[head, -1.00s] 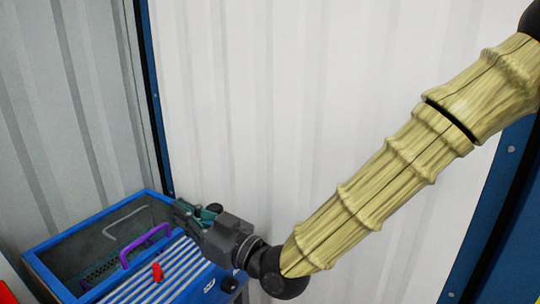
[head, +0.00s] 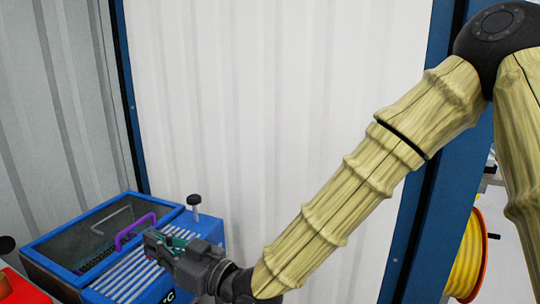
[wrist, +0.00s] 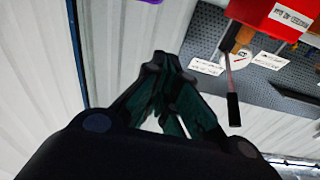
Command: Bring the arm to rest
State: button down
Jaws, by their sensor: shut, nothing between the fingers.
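My gripper (head: 160,244) is in the lower left of the head view, at the end of my arm, which comes down from the upper right. It is in front of the blue machine with a ribbed top, and part of that machine is hidden behind it. In the wrist view my gripper (wrist: 162,58) has its fingertips together with nothing between them. I cannot tell from the head view how far it is above the ribbed top.
The blue machine (head: 62,244) has a purple handle (head: 135,231) and a black-topped knob (head: 194,200). A yellow hose reel (head: 466,262) stands at right. A red box (wrist: 272,20) and a grey pegboard (wrist: 212,40) show in the wrist view. White corrugated wall (head: 280,90) stands behind.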

jog(key=w+d+f+m+h, duration=0.1)
jog(key=d+f+m+h, duration=0.3)
jog(key=f, duration=0.8)
jog(key=w+d+f+m+h, duration=0.1)
jog(key=d+f+h, duration=0.35)
jog(key=f, duration=0.75)
jog(key=s+d+f+m+g+h, duration=0.15)
jog(key=s+d+f, duration=0.25)
jog(key=d+f, duration=0.4)
jog(key=s+d+f+m+g+h, duration=0.1)
jog(key=s+d+f+m+h, duration=0.15)
jog(key=d+f, duration=0.6)
jog(key=s+d+f+m+g+h, duration=0.2)
jog(key=s+d+f+g+h, duration=0.1)
jog(key=s+d+f, duration=0.6)
jog(key=s+d+f+m+g+h, duration=0.2)
jog(key=s+d+f, duration=0.4)
jog(key=s+d, duration=0.5)
notch_tip(320, 180, up, 13)
jog(key=p, duration=1.3)
jog(key=shift+a, duration=0.2)
jog(key=shift+w+r, duration=0.1)
